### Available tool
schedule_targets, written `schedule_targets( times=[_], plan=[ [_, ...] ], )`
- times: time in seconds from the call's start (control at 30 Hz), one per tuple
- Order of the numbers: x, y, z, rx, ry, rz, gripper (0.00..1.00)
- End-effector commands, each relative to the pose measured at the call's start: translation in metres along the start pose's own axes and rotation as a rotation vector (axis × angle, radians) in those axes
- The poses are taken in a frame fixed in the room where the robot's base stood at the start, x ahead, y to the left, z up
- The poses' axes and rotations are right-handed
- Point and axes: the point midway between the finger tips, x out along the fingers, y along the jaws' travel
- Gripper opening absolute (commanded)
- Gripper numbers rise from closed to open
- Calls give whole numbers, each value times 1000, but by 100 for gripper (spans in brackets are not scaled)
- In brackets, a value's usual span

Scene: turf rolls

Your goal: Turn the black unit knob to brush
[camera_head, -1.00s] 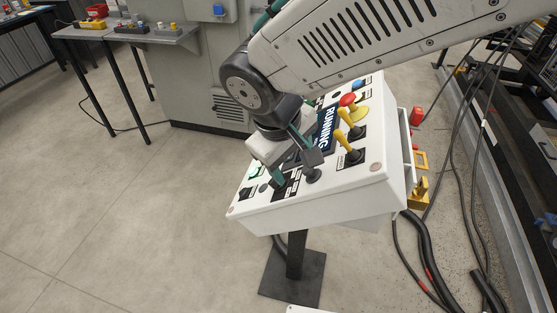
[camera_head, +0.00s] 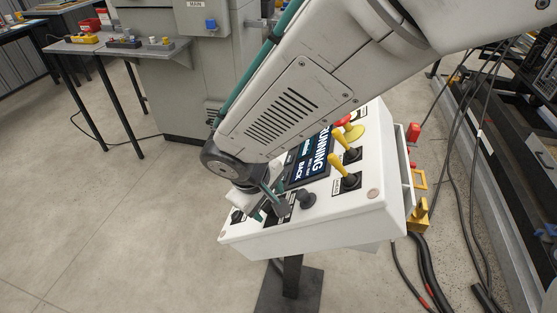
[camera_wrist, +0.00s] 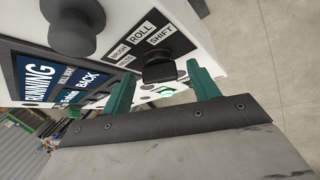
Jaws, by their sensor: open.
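My gripper (camera_wrist: 162,82) is open, with one green finger to the left of the knob and one to the right. Gaps show between the knob and both fingers. I cannot tell which word the knob points to. In the head view my gripper (camera_head: 268,210) is low over the front left part of the white control box (camera_head: 330,225), and it hides the knob there.
A round black knob (camera_head: 306,199) stands close to the right of my gripper; it also shows in the wrist view (camera_wrist: 76,28). Yellow levers (camera_head: 340,166) and a screen reading RUNNING (camera_head: 312,160) are farther back on the box. Cables lie on the floor at right.

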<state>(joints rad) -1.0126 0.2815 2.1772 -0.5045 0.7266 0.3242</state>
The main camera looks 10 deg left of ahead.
Motion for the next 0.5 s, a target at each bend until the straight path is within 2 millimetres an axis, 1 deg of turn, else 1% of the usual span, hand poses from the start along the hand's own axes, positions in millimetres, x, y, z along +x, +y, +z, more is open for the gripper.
schedule_targets(
  times=[0.17,0.27,0.3,0.33,0.5],
  plan=[
    [0,0,0,0,0,0,60],
    [0,0,0,0,0,0,35],
    [0,0,0,0,0,0,24],
    [0,0,0,0,0,0,16],
    [0,0,0,2,0,1,15]
  ],
)
